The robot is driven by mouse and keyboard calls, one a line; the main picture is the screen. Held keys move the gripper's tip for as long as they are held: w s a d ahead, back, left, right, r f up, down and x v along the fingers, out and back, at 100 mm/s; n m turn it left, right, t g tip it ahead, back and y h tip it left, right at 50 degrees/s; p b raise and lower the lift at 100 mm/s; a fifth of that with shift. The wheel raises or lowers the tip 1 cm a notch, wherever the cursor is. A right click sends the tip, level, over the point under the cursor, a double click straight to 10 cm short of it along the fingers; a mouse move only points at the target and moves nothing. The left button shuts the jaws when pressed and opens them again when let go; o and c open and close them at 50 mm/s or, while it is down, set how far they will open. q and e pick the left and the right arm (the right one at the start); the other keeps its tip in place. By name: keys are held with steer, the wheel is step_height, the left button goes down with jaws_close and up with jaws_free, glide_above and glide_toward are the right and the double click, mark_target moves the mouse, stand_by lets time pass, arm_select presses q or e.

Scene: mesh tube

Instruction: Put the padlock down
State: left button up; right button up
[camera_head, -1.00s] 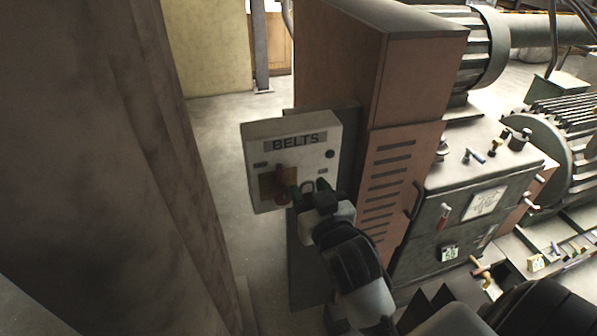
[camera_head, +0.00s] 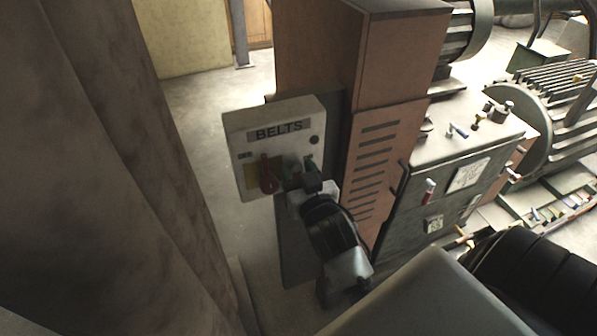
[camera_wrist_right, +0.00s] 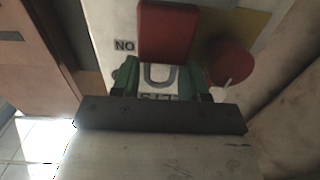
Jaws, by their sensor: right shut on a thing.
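My right gripper (camera_head: 300,181) is in front of the pale BELTS switch panel (camera_head: 236,135). The red switch handle (camera_head: 267,174) is just left of the gripper in the head view. My left gripper is not in view.
A brown louvred cabinet (camera_head: 372,150) stands right of the panel, with a grey machine box (camera_head: 455,165) beyond it. A large brown column (camera_head: 90,150) fills the left. Bare floor (camera_head: 200,100) lies between column and panel.

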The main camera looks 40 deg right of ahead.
steer(key=shift+f+b, duration=0.35)
steer(key=shift+f, duration=0.3)
steer(key=o, duration=0.7)
